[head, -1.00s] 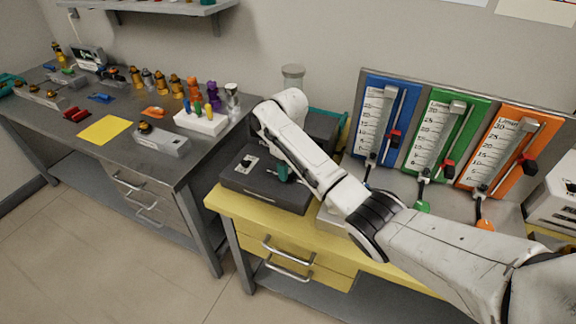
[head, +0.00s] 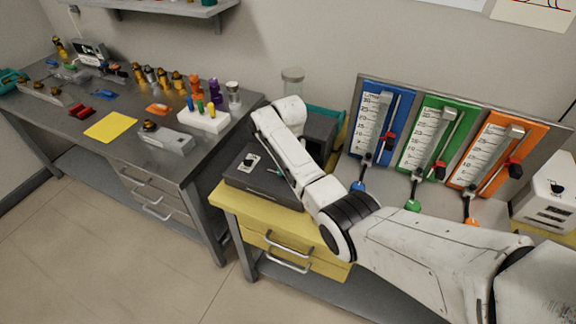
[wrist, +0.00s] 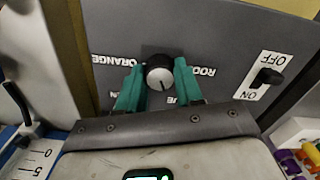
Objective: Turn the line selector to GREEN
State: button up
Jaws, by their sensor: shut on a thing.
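The line selector is a round knob (wrist: 160,72) with a black side and a pale face, on a dark grey panel. In the wrist view my gripper (wrist: 158,84) has its teal fingers shut on it, one on each side. A dark line on the knob's face points toward the bottom of the picture. "ORANGE" reads at the left, part of a word starting "ROO" at the right, and "UE" below; the fingers hide the rest. In the head view the dark grey selector box (head: 238,179) stands on the yellow bench, and my arm hides the knob.
An ON/OFF switch (wrist: 267,78) sits right of the knob. Blue (head: 372,100), green (head: 412,158) and orange (head: 533,134) gauges stand right of the arm. A dark box (head: 322,133) stands behind it. A grey table (head: 75,148) with several small objects is at the left.

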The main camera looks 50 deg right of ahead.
jog(key=m, duration=0.5)
jog(key=shift+m+p, duration=0.3)
jog(key=shift+p, duration=0.05)
jog(key=m, duration=0.5)
jog(key=shift+w, duration=0.1)
jog(key=shift+r+m, duration=0.1)
jog(key=shift+m, duration=0.3)
jog(key=o, duration=1)
jog(key=shift+o, duration=0.2)
notch_tip(320, 180, up, 11)
jog(key=shift+b, duration=0.45)
jog(key=shift+f, duration=0.2)
